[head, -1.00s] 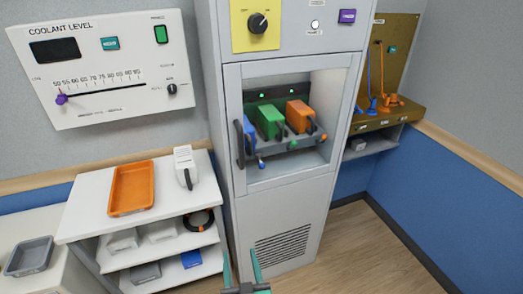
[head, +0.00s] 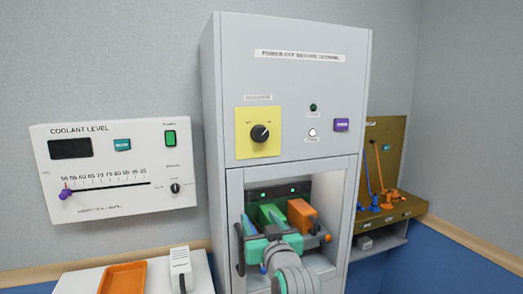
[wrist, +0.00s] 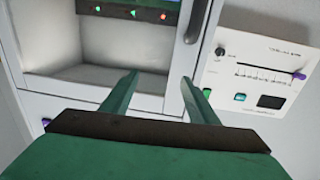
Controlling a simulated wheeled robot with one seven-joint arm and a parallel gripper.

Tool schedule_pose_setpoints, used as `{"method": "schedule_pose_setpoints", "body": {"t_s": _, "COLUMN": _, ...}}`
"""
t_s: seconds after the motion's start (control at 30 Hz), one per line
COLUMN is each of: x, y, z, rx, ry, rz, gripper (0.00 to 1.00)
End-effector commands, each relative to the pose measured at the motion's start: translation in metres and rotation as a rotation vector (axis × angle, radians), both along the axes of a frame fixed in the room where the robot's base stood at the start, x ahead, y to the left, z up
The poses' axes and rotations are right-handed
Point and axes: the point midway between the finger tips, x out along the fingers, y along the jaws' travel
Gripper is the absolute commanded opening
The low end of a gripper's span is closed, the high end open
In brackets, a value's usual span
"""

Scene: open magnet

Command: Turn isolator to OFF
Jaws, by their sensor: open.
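The isolator is a black rotary knob (head: 260,133) on a yellow plate (head: 243,150), high on the front of the grey cabinet in the head view. Its pale mark seems to lie toward the right; the small position labels are too blurred to read surely. My teal gripper (head: 263,218) is below the knob, in front of the cabinet's open bay, apart from the plate. In the wrist view my gripper's two fingers (wrist: 160,78) are spread with nothing between them. The knob does not show in the wrist view.
The bay holds a green module and an orange module (head: 301,214). A purple button (head: 341,125) sits right of the knob. The coolant level panel (head: 110,215) is left, and an orange tray (head: 122,279) lies on a shelf below. Space before the knob looks clear.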

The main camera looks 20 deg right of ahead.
Motion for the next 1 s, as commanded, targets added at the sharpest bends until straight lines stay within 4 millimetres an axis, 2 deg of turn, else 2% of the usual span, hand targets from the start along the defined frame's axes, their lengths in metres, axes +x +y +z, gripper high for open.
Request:
{"method": "schedule_pose_setpoints", "body": {"t_s": 0.03, "x": -0.001, "y": -0.006, "z": 0.030, "rx": -0.016, "ry": -0.013, "rz": 0.001, "gripper": 0.54}}
{"method": "schedule_pose_setpoints", "body": {"t_s": 0.3, "x": -0.020, "y": -0.024, "z": 0.152, "rx": -0.100, "ry": -0.025, "rz": 0.018, "gripper": 0.54}}
{"method": "schedule_pose_setpoints", "body": {"t_s": 0.4, "x": -0.030, "y": -0.026, "z": 0.186, "rx": -0.127, "ry": -0.026, "rz": 0.023, "gripper": 0.54}}
{"method": "schedule_pose_setpoints", "body": {"t_s": 0.5, "x": -0.039, "y": -0.027, "z": 0.208, "rx": -0.147, "ry": -0.024, "rz": 0.025, "gripper": 0.54}}
{"method": "schedule_pose_setpoints", "body": {"t_s": 0.6, "x": -0.043, "y": -0.026, "z": 0.221, "rx": -0.159, "ry": -0.023, "rz": 0.028, "gripper": 0.54}}
{"method": "schedule_pose_setpoints", "body": {"t_s": 0.77, "x": -0.038, "y": -0.023, "z": 0.226, "rx": -0.164, "ry": -0.020, "rz": 0.033, "gripper": 0.54}}
{"method": "schedule_pose_setpoints", "body": {"t_s": 1.0, "x": -0.001, "y": -0.022, "z": 0.225, "rx": -0.162, "ry": -0.019, "rz": 0.036, "gripper": 0.54}}
